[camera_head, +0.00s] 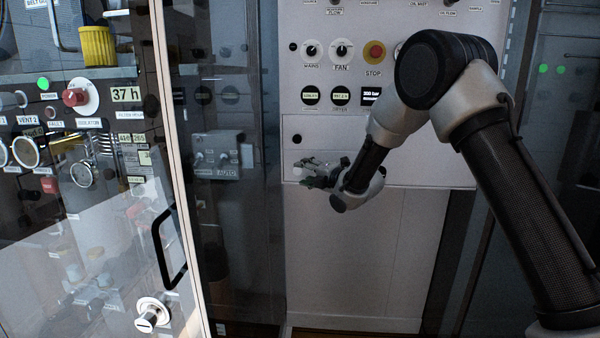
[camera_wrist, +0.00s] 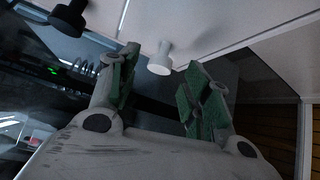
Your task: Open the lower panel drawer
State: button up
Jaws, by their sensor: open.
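The lower panel drawer (camera_head: 425,160) is a pale grey front below the row of dials on the cabinet. It looks flush with the cabinet. A small white knob (camera_head: 297,171) sits near its lower left, and a black knob (camera_head: 296,139) is above it. My gripper (camera_head: 314,177) is at the drawer's lower left, close to the white knob. In the wrist view, the open green-padded fingers (camera_wrist: 160,88) have the white knob (camera_wrist: 160,60) ahead between their tips, closer to the left one. I cannot tell whether they touch. The black knob (camera_wrist: 69,16) is at upper left.
A glass door with a black handle (camera_head: 169,250) and a white lock (camera_head: 152,315) stands at left. A red stop button (camera_head: 375,52) and several dials are above the drawer. A plain pale panel (camera_head: 350,260) lies below the drawer, with clear space before it.

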aim_at(300, 171)
jog(key=shift+x, duration=1.75)
jog(key=shift+d, duration=0.1)
grip_shut()
